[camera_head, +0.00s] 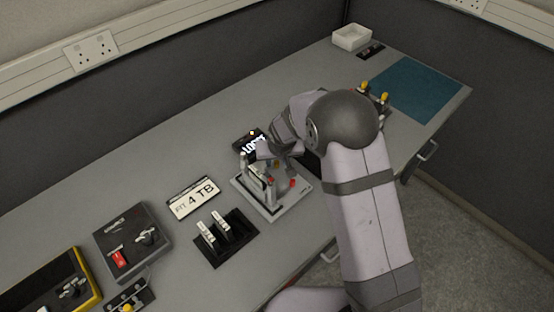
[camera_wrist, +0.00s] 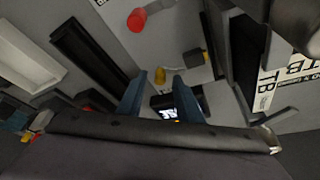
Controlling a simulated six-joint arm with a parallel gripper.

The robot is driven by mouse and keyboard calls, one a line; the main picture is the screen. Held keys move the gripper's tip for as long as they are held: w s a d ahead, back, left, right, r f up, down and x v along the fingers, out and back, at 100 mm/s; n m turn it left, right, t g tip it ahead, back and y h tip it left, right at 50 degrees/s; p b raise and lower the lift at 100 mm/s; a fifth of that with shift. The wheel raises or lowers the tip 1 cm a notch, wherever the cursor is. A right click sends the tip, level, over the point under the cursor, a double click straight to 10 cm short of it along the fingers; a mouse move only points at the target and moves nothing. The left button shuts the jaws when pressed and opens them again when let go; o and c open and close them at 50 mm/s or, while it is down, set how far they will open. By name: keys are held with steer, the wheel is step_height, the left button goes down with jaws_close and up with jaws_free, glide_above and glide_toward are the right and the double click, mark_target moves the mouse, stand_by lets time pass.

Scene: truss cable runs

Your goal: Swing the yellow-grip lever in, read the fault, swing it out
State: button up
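A lever unit on a light grey plate (camera_head: 285,207) stands on the bench, partly hidden by my arm. A red knob (camera_head: 292,183) shows on it, and also in the wrist view (camera_wrist: 137,19). In the wrist view a yellow grip (camera_wrist: 160,75) lies between or just beyond the blue fingertips of my gripper (camera_wrist: 161,76). The fingers are apart, with a gap on both sides of the grip; I cannot tell whether they touch it. A small black display (camera_head: 248,143) behind the unit shows white lettering, partly hidden and not fully readable. A lit screen (camera_wrist: 165,104) shows between the fingers.
A "FIT 4 TB" card (camera_head: 194,198) and a black base with two white levers (camera_head: 240,243) are left of the unit. A grey box (camera_head: 133,242) stands farther left. Yellow-topped levers (camera_head: 362,85), a blue mat (camera_head: 412,88) and a white tray (camera_head: 351,37) are at the far right.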

jaws_close()
steer(key=shift+f+b, duration=0.25)
steer(key=shift+b, duration=0.7)
steer(key=m+b, duration=0.1)
steer(key=b, duration=0.1)
steer(key=shift+s+f+b, duration=0.1)
steer(key=shift+s+b, duration=0.05)
steer(key=shift+b, duration=0.15)
steer(key=shift+s+r+m+h+b, duration=0.1)
steer(key=shift+r+m+h+b, duration=0.1)
steer(key=shift+m+b, duration=0.3)
steer(key=shift+s+r+m+h+b, duration=0.1)
steer(key=shift+m+h+b, duration=0.1)
steer(key=shift+b, duration=0.45)
jaws_free()
